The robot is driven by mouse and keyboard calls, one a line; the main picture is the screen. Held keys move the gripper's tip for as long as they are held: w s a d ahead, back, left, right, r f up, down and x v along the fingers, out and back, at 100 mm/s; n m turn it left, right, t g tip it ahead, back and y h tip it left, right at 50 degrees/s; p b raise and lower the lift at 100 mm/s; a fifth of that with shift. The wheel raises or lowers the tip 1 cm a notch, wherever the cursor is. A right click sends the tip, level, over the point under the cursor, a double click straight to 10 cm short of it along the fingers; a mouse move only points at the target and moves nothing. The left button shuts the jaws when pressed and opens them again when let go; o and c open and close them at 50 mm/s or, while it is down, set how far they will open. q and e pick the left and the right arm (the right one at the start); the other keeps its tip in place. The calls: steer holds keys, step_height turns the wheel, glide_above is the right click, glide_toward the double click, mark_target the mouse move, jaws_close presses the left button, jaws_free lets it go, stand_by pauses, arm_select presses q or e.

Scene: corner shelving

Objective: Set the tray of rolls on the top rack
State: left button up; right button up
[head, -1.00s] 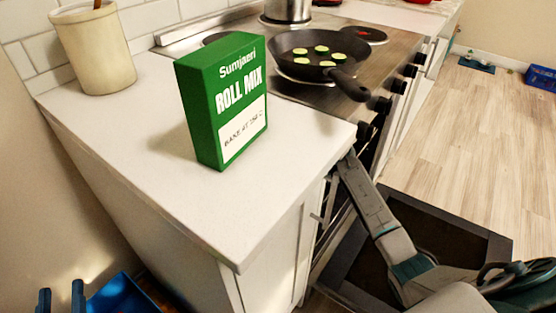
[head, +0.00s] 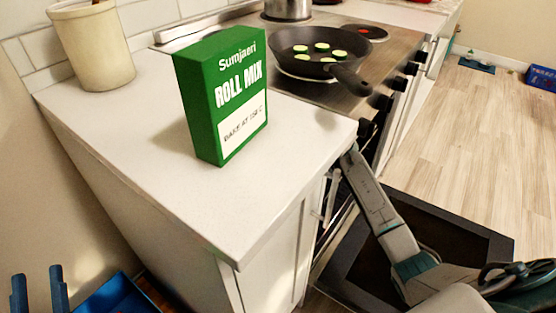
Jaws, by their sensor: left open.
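No tray of rolls shows in the head view, and no rack can be made out inside the oven. The oven door (head: 483,229) is folded down below the stove front, and the counter corner hides much of the opening. My left gripper (head: 39,290) shows two blue fingers apart with nothing between them, at the bottom left beside the counter. My right arm reaches from the bottom right over the oven door to the counter's edge; its gripper is hidden there.
A green roll mix box (head: 222,95) stands on the white counter (head: 130,135) near a cream crock (head: 95,50). A black pan (head: 315,68) with several green slices sits on the stove. A blue object (head: 113,296) is low at left.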

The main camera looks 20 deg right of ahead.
arm_select(q)
step_height(320, 180, down, 11)
steer(key=s+g+p, duration=0.1)
steer(key=g, duration=0.5)
steer(key=shift+d+r+n+g+p, duration=0.2)
steer(key=shift+d+n+g+p, duration=0.1)
steer(key=shift+n+p, duration=0.1)
arm_select(e)
steer(key=v, duration=1.1)
steer(key=shift+s+d, duration=0.2)
steer(key=shift+d, duration=0.05)
arm_select(q)
steer(key=shift+f, duration=0.1)
arm_select(e)
steer(key=shift+r, duration=0.1)
